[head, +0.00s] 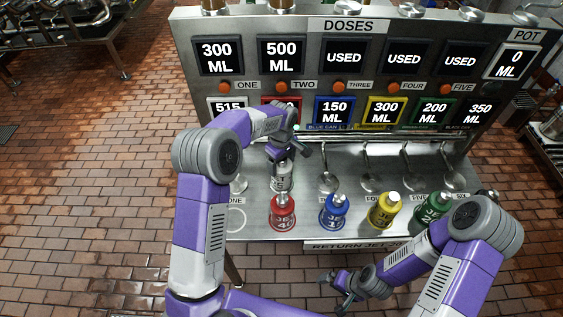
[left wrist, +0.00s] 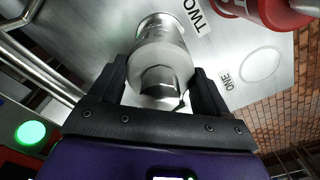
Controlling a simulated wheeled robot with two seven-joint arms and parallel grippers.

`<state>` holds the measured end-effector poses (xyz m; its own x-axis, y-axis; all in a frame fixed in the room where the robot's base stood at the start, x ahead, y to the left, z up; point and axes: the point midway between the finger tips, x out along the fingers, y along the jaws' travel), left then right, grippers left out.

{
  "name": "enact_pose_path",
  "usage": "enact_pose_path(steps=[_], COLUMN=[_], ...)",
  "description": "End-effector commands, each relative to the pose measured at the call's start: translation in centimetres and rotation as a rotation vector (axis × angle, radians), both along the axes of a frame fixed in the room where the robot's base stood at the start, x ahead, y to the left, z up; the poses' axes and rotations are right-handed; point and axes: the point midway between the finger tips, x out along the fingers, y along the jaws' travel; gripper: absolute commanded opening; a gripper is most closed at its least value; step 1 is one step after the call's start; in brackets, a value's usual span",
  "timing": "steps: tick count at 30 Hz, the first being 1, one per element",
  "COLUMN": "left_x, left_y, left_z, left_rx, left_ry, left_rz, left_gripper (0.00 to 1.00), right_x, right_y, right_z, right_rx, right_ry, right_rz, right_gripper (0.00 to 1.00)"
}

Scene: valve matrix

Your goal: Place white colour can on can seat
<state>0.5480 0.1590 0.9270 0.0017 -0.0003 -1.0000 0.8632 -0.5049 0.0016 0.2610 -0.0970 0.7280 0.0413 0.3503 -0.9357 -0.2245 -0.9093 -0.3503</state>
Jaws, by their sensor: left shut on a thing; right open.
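The white can (head: 283,178) is silvery-white with dark lettering and is above the steel counter, behind the red can (head: 283,212). My left gripper (head: 290,151) is shut on it. In the left wrist view the can (left wrist: 162,50) lies between the two black fingers, near the TWO label; I cannot tell if its base touches the counter. An empty ring-shaped seat (head: 236,219) is at the counter's front left; it also shows beside the ONE label in the left wrist view (left wrist: 262,64). My right gripper (head: 338,284) is open and empty in front of the counter.
Blue (head: 333,212), yellow (head: 383,211) and green (head: 431,212) cans stand right of the red can. Several curved metal spouts (head: 372,168) stand behind them. The DOSES panel (head: 345,60) rises at the back. The brick floor (head: 90,150) at left is open.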

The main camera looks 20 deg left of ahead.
Motion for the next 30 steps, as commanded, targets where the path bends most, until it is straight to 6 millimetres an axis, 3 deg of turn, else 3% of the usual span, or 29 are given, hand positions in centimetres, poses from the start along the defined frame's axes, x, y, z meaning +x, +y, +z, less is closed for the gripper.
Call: enact_pose_path(steps=[1, 6, 16, 30], left_x=[0.0, 0.0, 0.0, 0.0], left_y=[0.0, 0.0, 0.0, 0.0], left_z=[-0.2, -0.2, 0.8, 10.2], left_rx=[0.001, 0.001, 0.001, 0.001], left_ry=[0.001, 0.001, -0.001, -0.003], left_rz=[0.0, 0.0, 0.0, 0.0], left_gripper=[0.78, 1.0, 1.0, 1.0], right_x=[0.0, 0.0, 0.0, 0.0], right_y=[0.0, 0.0, 0.0, 0.0], right_z=[-0.1, -0.1, 0.3, 1.8], right_rx=[0.0, 0.0, 0.0, 0.0], right_ry=[0.0, 0.0, 0.0, 0.0], right_rz=[0.0, 0.0, 0.0, 0.0], right_gripper=[1.0, 1.0, 1.0, 1.0])
